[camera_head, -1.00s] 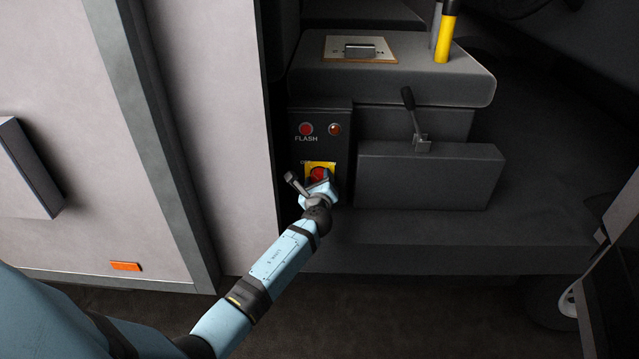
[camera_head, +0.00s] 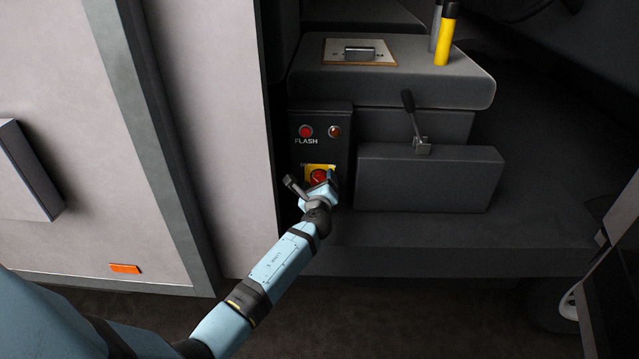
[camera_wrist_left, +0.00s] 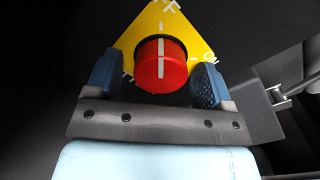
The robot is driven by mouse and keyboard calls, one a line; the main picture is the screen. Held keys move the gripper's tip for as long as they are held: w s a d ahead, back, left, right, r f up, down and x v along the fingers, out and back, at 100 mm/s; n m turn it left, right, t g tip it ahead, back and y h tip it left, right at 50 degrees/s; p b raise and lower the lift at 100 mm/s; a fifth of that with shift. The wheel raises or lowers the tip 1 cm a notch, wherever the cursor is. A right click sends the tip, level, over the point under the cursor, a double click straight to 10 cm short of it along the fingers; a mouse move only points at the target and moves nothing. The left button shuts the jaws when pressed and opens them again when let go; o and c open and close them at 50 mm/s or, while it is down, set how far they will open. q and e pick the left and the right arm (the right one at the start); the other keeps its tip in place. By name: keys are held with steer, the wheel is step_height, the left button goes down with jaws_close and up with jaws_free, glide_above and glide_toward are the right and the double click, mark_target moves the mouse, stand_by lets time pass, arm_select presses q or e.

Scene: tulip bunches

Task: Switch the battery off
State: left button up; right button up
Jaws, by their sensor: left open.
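The battery switch is a red round knob (camera_head: 318,176) with a white line, on a yellow plate (camera_head: 320,166) on the dark panel. In the left wrist view the knob (camera_wrist_left: 161,66) sits between my two fingers, its white line running up toward a white mark on the yellow plate (camera_wrist_left: 180,28). My left gripper (camera_wrist_left: 158,80) is open, one blue-padded finger on either side of the knob. A gap shows at least at the right finger; I cannot tell if the left one touches. In the head view my left gripper (camera_head: 312,182) covers the knob's lower part.
Above the switch are a red FLASH button (camera_head: 306,131) and a red lamp (camera_head: 334,131). Right of the panel is a grey box (camera_head: 430,180) with a black lever (camera_head: 412,115). A pale wall panel (camera_head: 215,120) stands on the left. Dark floor lies below.

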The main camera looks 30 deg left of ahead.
arm_select(q)
steer(key=p+v, duration=0.2)
steer(key=v, duration=1.2)
arm_select(e)
steer(key=f, duration=0.1)
steer(key=s+d+f+g, duration=0.1)
steer(key=d+f+h, duration=0.1)
steer(key=shift+s+g, duration=0.25)
steer(key=shift+g, duration=0.15)
arm_select(q)
steer(key=shift+w, duration=0.15)
arm_select(e)
steer(key=shift+a, duration=0.1)
